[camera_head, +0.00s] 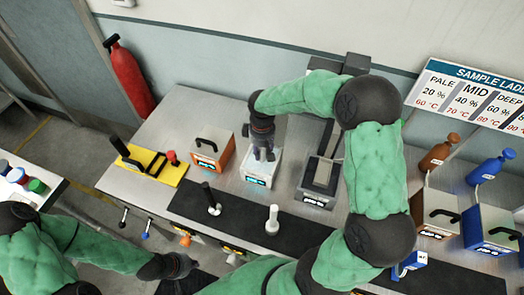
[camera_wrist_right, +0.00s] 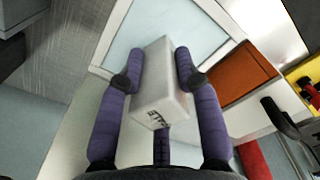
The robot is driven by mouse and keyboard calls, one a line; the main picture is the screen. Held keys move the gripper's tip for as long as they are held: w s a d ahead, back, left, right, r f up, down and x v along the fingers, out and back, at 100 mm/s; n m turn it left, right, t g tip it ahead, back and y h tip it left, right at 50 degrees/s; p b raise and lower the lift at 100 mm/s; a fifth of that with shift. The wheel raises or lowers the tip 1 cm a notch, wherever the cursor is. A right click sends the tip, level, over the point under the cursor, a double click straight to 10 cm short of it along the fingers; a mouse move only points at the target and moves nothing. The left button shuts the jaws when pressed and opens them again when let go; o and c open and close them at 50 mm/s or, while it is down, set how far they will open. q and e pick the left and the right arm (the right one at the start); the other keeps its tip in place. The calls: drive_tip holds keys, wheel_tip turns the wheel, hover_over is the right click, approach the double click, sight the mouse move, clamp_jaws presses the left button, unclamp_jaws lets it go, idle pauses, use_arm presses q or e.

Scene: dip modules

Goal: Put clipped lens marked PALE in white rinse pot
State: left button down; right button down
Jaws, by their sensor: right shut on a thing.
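My right gripper (camera_head: 264,153) is over the white rinse pot (camera_head: 260,172), at the back of the bench. In the right wrist view the right gripper (camera_wrist_right: 160,78) is shut on a pale block (camera_wrist_right: 158,68) with dark lettering, too small to read surely. It appears to be the clip of a lens; no lens can be made out below it. In that view the pot's white rim (camera_wrist_right: 228,47) surrounds a pale bluish inside, beneath and beyond the block. I cannot tell whether the block touches the pot. My left gripper (camera_head: 182,284) is low at the front; its fingers are unclear.
An orange pot (camera_head: 212,150) with a black handle stands left of the white one, a dark-topped pot (camera_head: 318,185) right. A white post (camera_head: 272,220) and a dark-topped post (camera_head: 212,199) stand on the black mat (camera_head: 330,240). A yellow tray (camera_head: 150,170) is further left.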

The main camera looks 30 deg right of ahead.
drive_tip(key=shift+r, duration=0.1)
drive_tip(key=c, duration=0.9)
unclamp_jaws()
drive_tip(key=shift+f, duration=0.2)
drive_tip(key=shift+o, duration=0.2)
drive_tip(key=shift+r, duration=0.25)
wheel_tip(320, 180, up, 12)
drive_tip(key=shift+s+p, duration=0.1)
drive_tip(key=shift+p, duration=0.85)
